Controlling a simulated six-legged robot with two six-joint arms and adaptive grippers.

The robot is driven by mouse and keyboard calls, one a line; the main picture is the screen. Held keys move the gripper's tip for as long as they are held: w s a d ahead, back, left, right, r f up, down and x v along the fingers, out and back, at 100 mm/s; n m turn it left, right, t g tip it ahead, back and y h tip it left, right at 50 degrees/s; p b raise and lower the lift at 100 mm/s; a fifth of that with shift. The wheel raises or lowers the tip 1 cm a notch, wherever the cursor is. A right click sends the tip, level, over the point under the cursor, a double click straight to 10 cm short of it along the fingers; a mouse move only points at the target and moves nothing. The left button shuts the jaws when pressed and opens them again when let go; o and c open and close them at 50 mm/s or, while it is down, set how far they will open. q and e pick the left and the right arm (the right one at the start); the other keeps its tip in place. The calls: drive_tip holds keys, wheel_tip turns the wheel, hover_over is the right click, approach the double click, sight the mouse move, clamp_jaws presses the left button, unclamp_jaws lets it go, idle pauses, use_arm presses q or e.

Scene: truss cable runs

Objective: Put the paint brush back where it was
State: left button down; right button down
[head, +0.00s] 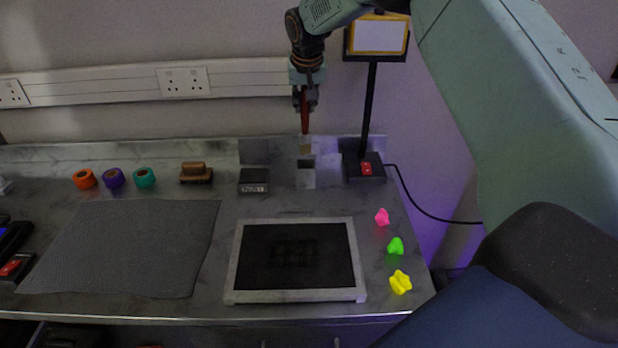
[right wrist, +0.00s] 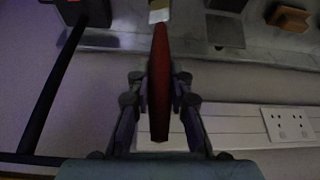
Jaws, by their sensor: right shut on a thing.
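The paint brush (head: 304,115) has a red handle and a pale bristle end that points down. My right gripper (head: 305,96) is shut on its handle and holds it upright over the back of the bench. In the right wrist view the red handle (right wrist: 160,80) sits between the two fingers (right wrist: 160,95). Below the bristles in the head view is a small grey metal holder (head: 306,180) with an opening. The brush tip appears just above it; I cannot tell whether they touch. My left gripper is not in view.
A black lamp post (head: 369,110) stands close right of the brush, on a base with a red switch (head: 366,169). A dark box (head: 254,180) is left of the holder. Tape rolls (head: 113,178), a wooden brush (head: 195,172), a framed black pad (head: 296,258) and coloured pieces (head: 395,246) lie around.

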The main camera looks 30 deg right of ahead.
sight(305, 133)
drive_tip(key=shift+w+d+f, duration=0.1)
drive_tip(key=shift+d+f, duration=0.05)
drive_tip(key=shift+d, duration=0.3)
drive_tip(key=shift+w+d+f, duration=0.15)
drive_tip(key=shift+d+f, duration=0.05)
drive_tip(key=shift+f, duration=0.05)
drive_tip(key=f, duration=0.1)
drive_tip(key=a+f, duration=0.1)
drive_tip(key=f, duration=0.2)
drive_tip(key=shift+a+f+p, duration=0.3)
drive_tip(key=shift+a+f, duration=0.05)
drive_tip(key=shift+f, duration=0.05)
drive_tip(key=shift+d+f, duration=0.35)
drive_tip(key=shift+f, duration=0.2)
wheel_tip(305, 133, down, 3)
drive_tip(key=shift+d+f, duration=0.1)
drive_tip(key=shift+f, duration=0.1)
drive_tip(key=shift+w+a, duration=0.1)
drive_tip(key=shift+a, duration=0.2)
drive_tip(key=shift+s+d+f, duration=0.2)
drive_tip(key=shift+d+f, duration=0.05)
drive_tip(key=c, duration=1.6)
unclamp_jaws()
drive_tip(key=shift+d, duration=0.1)
drive_tip(key=o, duration=0.3)
drive_tip(key=shift+w, duration=0.1)
drive_tip(key=shift+o, duration=0.4)
drive_tip(key=shift+w+a, duration=0.1)
drive_tip(key=shift+a, duration=0.2)
drive_tip(key=shift+d+r, duration=0.1)
